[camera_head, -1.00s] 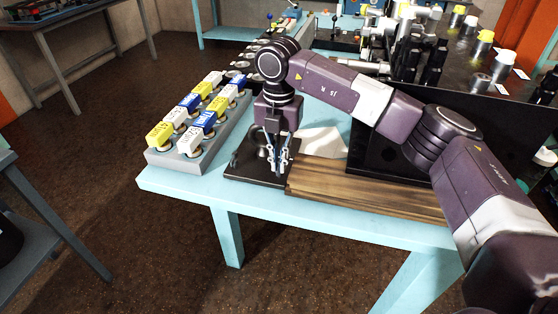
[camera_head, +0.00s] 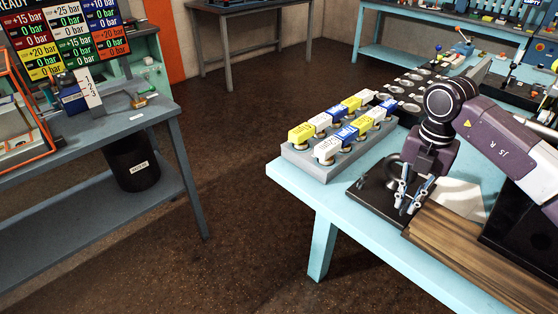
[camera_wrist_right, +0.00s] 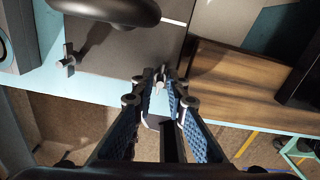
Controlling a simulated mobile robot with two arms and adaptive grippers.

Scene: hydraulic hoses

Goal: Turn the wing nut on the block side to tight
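My right gripper (camera_head: 408,205) points down at the front edge of a black plate (camera_head: 372,199) on the light blue table. In the right wrist view its fingertips (camera_wrist_right: 160,80) are close together at the plate's edge, with a small grey metal piece (camera_wrist_right: 160,84) between them. I cannot tell whether they press on it or whether it is a wing nut. A small T-shaped piece (camera_wrist_right: 66,60), perhaps a wing nut, sticks out at the plate's edge farther left, clear of the fingers. A dark rounded part (camera_wrist_right: 105,8) stands on the plate. My left gripper is not in view.
A grey block (camera_head: 318,165) with several yellow, white and blue tagged caps stands left of the plate. A wooden board (camera_head: 470,255) lies to the right. A grey bench (camera_head: 150,120) with a pressure board (camera_head: 65,38) stands far left, across open floor.

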